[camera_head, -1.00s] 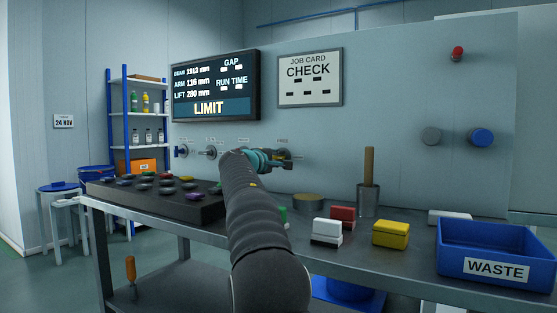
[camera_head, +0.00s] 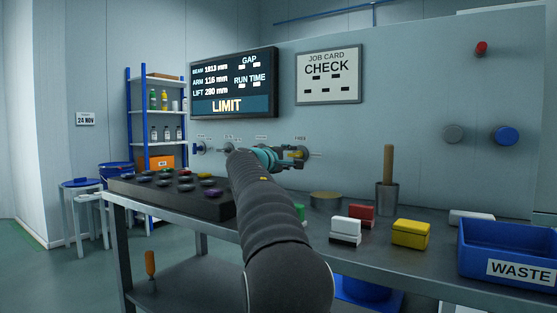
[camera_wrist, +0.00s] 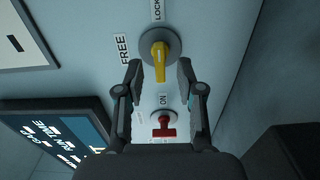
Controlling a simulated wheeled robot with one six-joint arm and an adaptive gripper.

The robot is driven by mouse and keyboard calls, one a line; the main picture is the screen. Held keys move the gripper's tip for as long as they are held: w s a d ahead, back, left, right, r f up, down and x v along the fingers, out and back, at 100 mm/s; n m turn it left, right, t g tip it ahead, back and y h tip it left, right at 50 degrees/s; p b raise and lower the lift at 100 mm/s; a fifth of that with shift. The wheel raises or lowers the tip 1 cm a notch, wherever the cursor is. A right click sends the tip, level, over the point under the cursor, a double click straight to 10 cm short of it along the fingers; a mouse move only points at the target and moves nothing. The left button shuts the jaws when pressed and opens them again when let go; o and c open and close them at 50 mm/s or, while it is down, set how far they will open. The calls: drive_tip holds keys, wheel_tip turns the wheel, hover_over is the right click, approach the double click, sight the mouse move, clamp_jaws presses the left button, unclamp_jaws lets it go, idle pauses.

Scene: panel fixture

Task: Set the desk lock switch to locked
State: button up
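In the wrist view, the lock switch is a round grey plate with a yellow handle (camera_wrist: 160,60). A FREE label (camera_wrist: 122,49) is left of it and a partly cut-off label starting LOCK (camera_wrist: 157,10) is above it. The handle points down in that view. My gripper (camera_wrist: 160,70) is open, with one fingertip on each side of the handle's lower end. Gaps show on both sides, and nothing is held. In the head view, my gripper (camera_head: 285,161) is at the panel's row of switches, largely hiding the lock switch.
A red switch (camera_wrist: 163,132) marked ON sits just below the yellow one in the wrist view. A display (camera_head: 234,84) reads LIMIT. The bench holds a dark tray of knobs (camera_head: 175,200), blocks, a cup (camera_head: 387,199) and a blue WASTE bin (camera_head: 510,247).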

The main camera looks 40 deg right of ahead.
drive_tip(key=v, duration=0.8)
